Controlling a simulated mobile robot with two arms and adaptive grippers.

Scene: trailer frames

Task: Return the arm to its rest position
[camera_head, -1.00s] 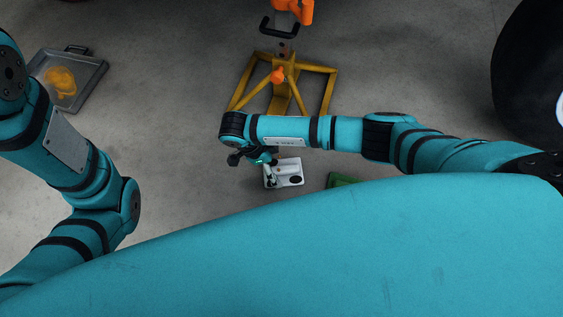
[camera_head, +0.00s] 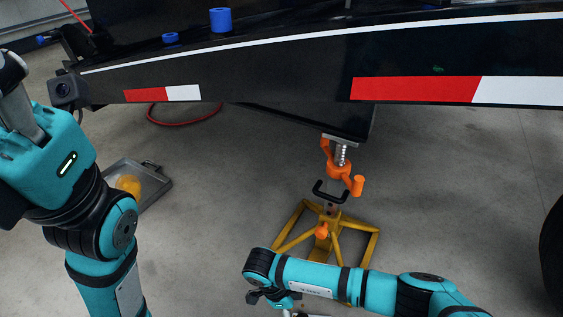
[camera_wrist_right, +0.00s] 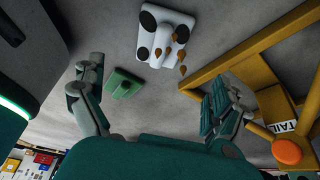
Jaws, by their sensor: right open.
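My right arm comes in from the lower right in the head view. Its gripper (camera_head: 275,299) hangs low, in front of and left of the yellow stand (camera_head: 375,245), partly cut off by the bottom edge. In the right wrist view the gripper (camera_wrist_right: 155,105) has its two fingers spread wide, with nothing between them. My left arm (camera_head: 50,165) stands raised at the left edge of the head view. Its gripper end (camera_head: 20,95) is cut off by the frame, so its jaws cannot be judged.
A black trailer (camera_head: 270,75) with red-white strips spans the top. An orange jack part (camera_head: 340,172) hangs below it, above the stand. A grey tray (camera_head: 160,190) holding something yellow lies left. A white object (camera_wrist_right: 165,32) and green block (camera_wrist_right: 123,83) lie on the floor.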

